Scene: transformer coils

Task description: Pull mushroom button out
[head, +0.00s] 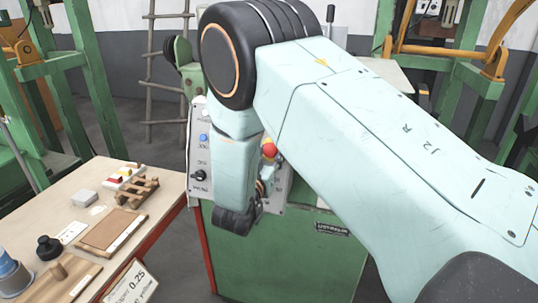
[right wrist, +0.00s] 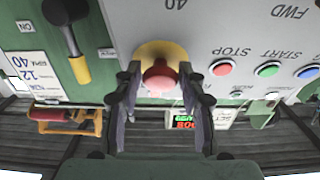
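The red mushroom button (right wrist: 160,75) sits on a yellow round plate (right wrist: 158,52) on a grey control panel (right wrist: 215,35). In the head view the red button (head: 269,150) shows just right of my right wrist. My right gripper (right wrist: 160,71) is open, with one finger on each side of the button's head. A small gap seems to show on both sides; I cannot tell if a finger touches it. In the head view my right arm hides most of this gripper and part of the panel. My left gripper is not in view.
Red STOP (right wrist: 222,67), green START (right wrist: 267,69) and blue (right wrist: 308,71) buttons lie right of the mushroom button. A black lever with a yellow end (right wrist: 79,68) is at left. A wooden table (head: 150,190) with small parts stands left of the green machine (head: 290,260).

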